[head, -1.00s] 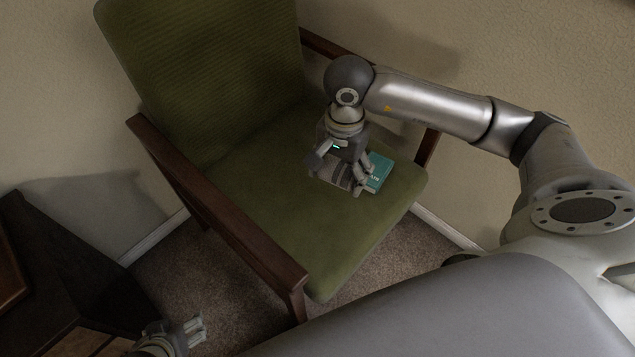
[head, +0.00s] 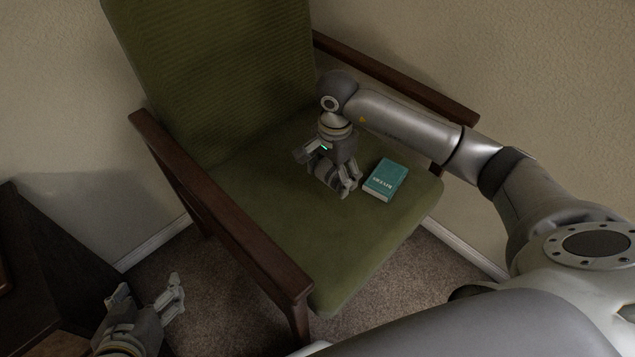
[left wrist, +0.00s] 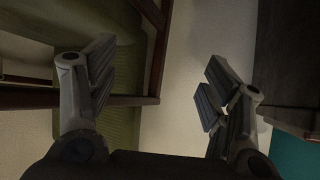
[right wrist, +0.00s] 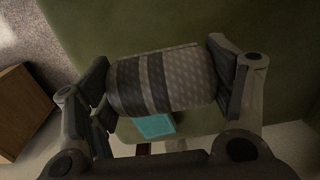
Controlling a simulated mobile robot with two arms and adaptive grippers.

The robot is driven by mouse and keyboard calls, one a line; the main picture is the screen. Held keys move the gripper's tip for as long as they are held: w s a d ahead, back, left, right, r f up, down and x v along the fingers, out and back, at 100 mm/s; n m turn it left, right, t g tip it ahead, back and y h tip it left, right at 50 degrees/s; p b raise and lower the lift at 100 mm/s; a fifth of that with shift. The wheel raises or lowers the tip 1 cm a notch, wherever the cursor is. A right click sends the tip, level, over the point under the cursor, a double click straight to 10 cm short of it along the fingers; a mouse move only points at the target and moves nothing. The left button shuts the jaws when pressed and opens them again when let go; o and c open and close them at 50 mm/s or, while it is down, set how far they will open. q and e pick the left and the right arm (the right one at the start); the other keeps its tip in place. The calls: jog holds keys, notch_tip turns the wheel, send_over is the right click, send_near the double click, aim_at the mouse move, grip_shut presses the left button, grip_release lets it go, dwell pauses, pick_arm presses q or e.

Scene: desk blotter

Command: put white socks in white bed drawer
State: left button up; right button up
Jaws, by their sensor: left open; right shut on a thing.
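A rolled sock bundle (right wrist: 160,80), pale grey-white with dark grey bands, is between the fingers of my right gripper (right wrist: 163,85), which is shut on it. In the head view my right gripper (head: 330,172) holds the bundle (head: 328,175) over the green chair seat, left of a teal book. I cannot tell whether the bundle clears the cushion. My left gripper (head: 148,290) is open and empty at the lower left, beside the dark furniture. Its spread fingers (left wrist: 160,85) also show in the left wrist view. No white bed drawer is in view.
The teal book (head: 385,180) lies on the seat of the green armchair (head: 270,240). The chair's wooden armrest (head: 215,205) rises between my grippers. Dark wooden furniture (head: 50,260) stands at the left. Carpet (head: 215,270) shows between it and the chair.

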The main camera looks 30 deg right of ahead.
jog(key=b, duration=0.2)
send_over(317, 189)
jog(key=f, duration=0.3)
jog(key=s+f, duration=0.1)
jog(key=f, duration=0.1)
jog(key=shift+f, duration=0.3)
jog(key=shift+w+f, duration=0.1)
jog(key=shift+w, duration=0.1)
jog(key=shift+w+f, duration=0.15)
jog(key=shift+f, duration=0.1)
notch_tip(317, 189, down, 3)
jog(key=shift+w+f+b, duration=0.1)
jog(key=shift+w+b, duration=0.05)
jog(key=shift+b, duration=0.6)
pick_arm(q)
jog(key=w+d+r+t+h, duration=0.1)
jog(key=w+r+t, duration=0.1)
jog(key=r+t, duration=0.3)
jog(key=w+d+r+t+h, duration=0.2)
jog(key=r+t, duration=0.3)
jog(key=r, duration=0.5)
jog(key=shift+w+d+r, duration=0.3)
jog(key=shift+w+r, duration=0.1)
jog(key=shift+w, duration=0.15)
jog(key=shift+r, duration=0.1)
pick_arm(e)
jog(key=shift+f, duration=0.15)
